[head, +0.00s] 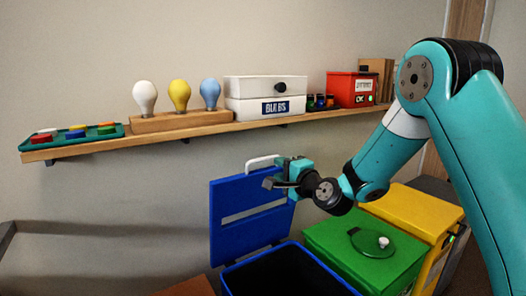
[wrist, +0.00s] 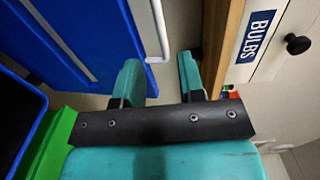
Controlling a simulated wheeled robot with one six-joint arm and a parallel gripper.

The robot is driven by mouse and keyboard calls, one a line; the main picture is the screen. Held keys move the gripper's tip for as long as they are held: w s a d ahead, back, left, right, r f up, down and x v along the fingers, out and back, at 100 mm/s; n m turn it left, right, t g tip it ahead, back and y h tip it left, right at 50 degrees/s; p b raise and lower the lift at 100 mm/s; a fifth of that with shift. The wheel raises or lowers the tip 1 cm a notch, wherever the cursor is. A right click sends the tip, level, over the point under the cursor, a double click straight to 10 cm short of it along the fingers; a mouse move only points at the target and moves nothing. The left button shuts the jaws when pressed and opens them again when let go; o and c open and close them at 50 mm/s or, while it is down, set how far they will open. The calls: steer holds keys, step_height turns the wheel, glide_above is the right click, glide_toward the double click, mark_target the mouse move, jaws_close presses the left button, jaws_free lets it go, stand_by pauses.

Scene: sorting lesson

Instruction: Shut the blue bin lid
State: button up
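The blue bin (head: 335,277) stands open at the bottom of the head view, its dark inside showing. Its blue lid (head: 232,232) stands raised, nearly upright, at the back of the bin; it also shows at the left of the wrist view (wrist: 95,25). A white handle (head: 262,161) is on the lid's top edge, and the wrist view shows it as a white bar (wrist: 158,30). My gripper (head: 281,175) is at the lid's upper right, close to the handle. Its teal fingers (wrist: 161,68) are apart with nothing gripped; the handle's end lies just beyond the gap. Contact cannot be told.
A wooden shelf (head: 205,131) runs along the wall above, with bulbs, a white BULBS box (head: 266,107) and a red box (head: 352,89). A closed green bin (head: 335,244) and a yellow bin (head: 415,212) stand right of the blue bin.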

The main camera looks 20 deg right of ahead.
mark_target(264, 160)
steer(key=p+x, duration=0.2)
steer(key=x, duration=0.7)
steer(key=shift+w+f, duration=0.1)
jaws_close()
